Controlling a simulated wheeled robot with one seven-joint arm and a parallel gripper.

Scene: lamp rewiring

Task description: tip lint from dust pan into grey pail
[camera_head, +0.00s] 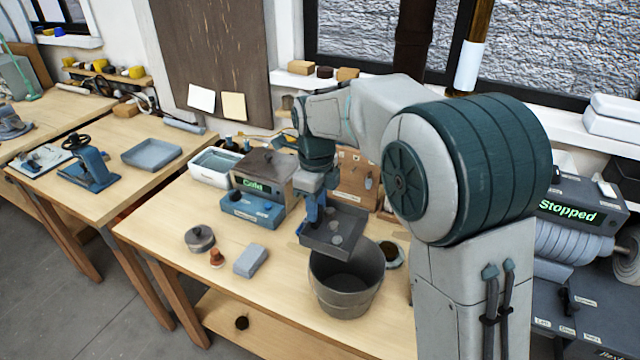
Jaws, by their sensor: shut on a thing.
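The dust pan (352,217) is a dark grey, shallow, square pan. It hangs above the back rim of the grey pail (342,300), and its front edge overlaps the pail's mouth in the picture. Small pale tufts of lint (335,239) lie in the pan. The pan looks close to level. The pail stands upright on the workbench, and its dark inside shows no lint that I can make out. My gripper (313,212) points down at the pan's left rear side and is shut on the pan. The fingertips and the exact grip are partly hidden.
On the workbench (180,226) stand a box with a green "Cold" display (262,186), a white tub (214,166), a lidded tin (199,239), a small orange-brown item (216,258) and a grey block (251,261). A round bowl (392,254) sits right of the pail.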

